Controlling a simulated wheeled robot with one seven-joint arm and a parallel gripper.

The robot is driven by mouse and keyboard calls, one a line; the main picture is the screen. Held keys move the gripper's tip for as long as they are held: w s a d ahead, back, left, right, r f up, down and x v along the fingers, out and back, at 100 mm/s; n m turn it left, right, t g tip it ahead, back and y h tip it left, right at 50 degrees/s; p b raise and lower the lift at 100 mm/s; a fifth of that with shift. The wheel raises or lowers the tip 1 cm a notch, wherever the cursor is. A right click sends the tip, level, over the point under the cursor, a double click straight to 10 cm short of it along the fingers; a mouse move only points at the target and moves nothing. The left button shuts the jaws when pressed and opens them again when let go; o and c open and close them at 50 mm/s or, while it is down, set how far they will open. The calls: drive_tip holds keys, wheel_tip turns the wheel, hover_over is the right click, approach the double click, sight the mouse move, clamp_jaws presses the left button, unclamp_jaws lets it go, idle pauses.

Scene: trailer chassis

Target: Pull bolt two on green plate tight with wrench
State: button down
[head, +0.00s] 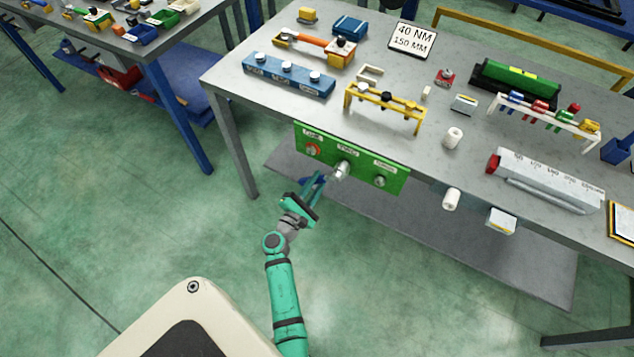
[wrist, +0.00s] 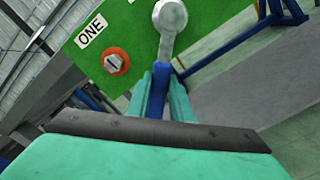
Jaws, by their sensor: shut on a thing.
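The green plate (head: 362,174) hangs on the table's front edge, with three labelled bolt positions. Bolt one (head: 312,149) has an orange ring and also shows beside the ONE label in the wrist view (wrist: 116,61). The right bolt (head: 380,181) is bare grey. My gripper (head: 313,187) is shut on the blue handle of the wrench (wrist: 161,82), in front of and below the plate. The wrench's grey head (wrist: 170,16) lies over the middle position, under the TWO label, and hides bolt two. I cannot tell how fully it is seated.
The grey table (head: 385,65) carries a blue socket block (head: 288,77), a yellow rack (head: 384,106), a white rack (head: 545,122) and a sign (head: 412,39) reading 40 NM, 150 MM. A grey lower shelf (head: 480,245) lies beneath. The floor left of the table is clear.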

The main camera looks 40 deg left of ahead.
drive_tip(key=shift+w+a, duration=0.1)
drive_tip(key=shift+w, duration=0.4)
idle(0.6)
drive_tip(key=c, duration=2.4)
unclamp_jaws()
clamp_jaws()
drive_tip(key=shift+r, duration=0.1)
drive_tip(key=shift+s+a+r+m, duration=0.1)
drive_tip(key=shift+a+r+m, duration=0.4)
drive_tip(key=shift+m, duration=0.4)
drive_tip(key=shift+r, duration=0.1)
